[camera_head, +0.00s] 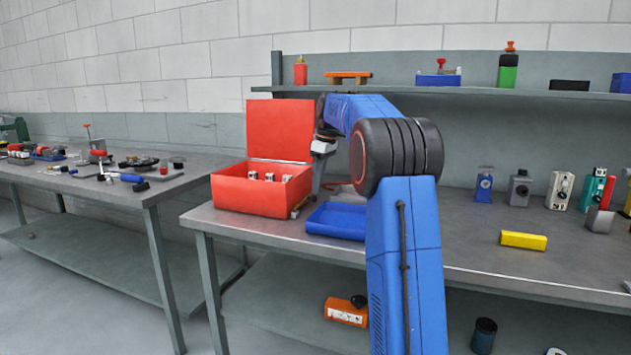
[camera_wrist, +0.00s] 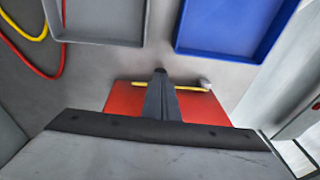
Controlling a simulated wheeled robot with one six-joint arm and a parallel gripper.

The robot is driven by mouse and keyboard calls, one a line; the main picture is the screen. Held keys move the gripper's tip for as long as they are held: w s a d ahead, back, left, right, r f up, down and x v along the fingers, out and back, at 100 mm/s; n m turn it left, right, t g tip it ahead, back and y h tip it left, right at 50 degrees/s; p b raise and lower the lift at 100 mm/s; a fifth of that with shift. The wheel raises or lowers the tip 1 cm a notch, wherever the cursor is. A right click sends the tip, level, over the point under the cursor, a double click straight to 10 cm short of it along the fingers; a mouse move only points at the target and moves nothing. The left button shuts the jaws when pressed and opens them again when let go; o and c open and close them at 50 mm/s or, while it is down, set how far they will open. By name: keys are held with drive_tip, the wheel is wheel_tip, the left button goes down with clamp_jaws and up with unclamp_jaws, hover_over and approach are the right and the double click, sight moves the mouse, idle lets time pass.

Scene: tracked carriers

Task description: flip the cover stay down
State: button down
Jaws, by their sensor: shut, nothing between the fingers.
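The red case (camera_head: 240,195) stands at the left end of the bench with its red cover (camera_head: 279,130) raised upright. Several small silvery parts show inside it. In the wrist view, a thin yellow rod with a grey end (camera_wrist: 190,88), which looks like the cover stay, crosses in front of a red face of the case (camera_wrist: 125,98). A yellowish bit of it shows at the case's right side (camera_head: 299,207). My gripper (camera_head: 317,191) points down beside the case's right side, shut and empty. Its fingertips (camera_wrist: 161,72) overlap the rod; I cannot tell whether they touch.
A blue tray (camera_head: 336,222) lies right of the case, with a grey tray (camera_wrist: 98,40) near it. Red and yellow cables (camera_wrist: 62,45) lie beyond. A shelf (camera_head: 420,90) runs above the bench.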

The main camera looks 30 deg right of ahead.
drive_tip(key=shift+w+d+f, duration=0.15)
drive_tip(key=shift+d+f, duration=0.1)
drive_tip(key=shift+f, duration=0.4)
drive_tip(key=shift+f, duration=0.1)
